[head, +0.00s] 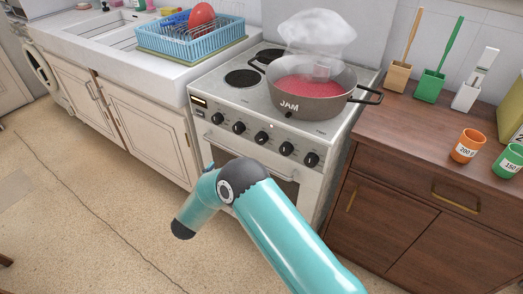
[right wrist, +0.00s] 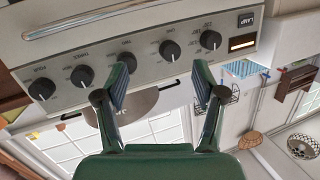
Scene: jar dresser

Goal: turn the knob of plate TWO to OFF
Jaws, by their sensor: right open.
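The cooker's control panel (head: 258,130) carries a row of black knobs below the hob. In the right wrist view the panel appears upside down, and its small labels are hard to read. The middle knob (right wrist: 127,61) seems to be the one for plate TWO; it also shows in the head view (head: 261,138). Its pointer setting is too small to tell. My right gripper (right wrist: 160,82) is open and empty below the panel, with the middle knob close to its left fingertip in the picture. In the head view my right arm hides it. My left gripper is out of view.
A steaming JAM pot (head: 312,92) stands on the hob. The oven handle (right wrist: 85,20) runs along the cooker front. A wooden dresser (head: 420,140) with orange and green jars stands at the right, a sink with a blue rack (head: 190,42) at the left. The floor before the cooker is clear.

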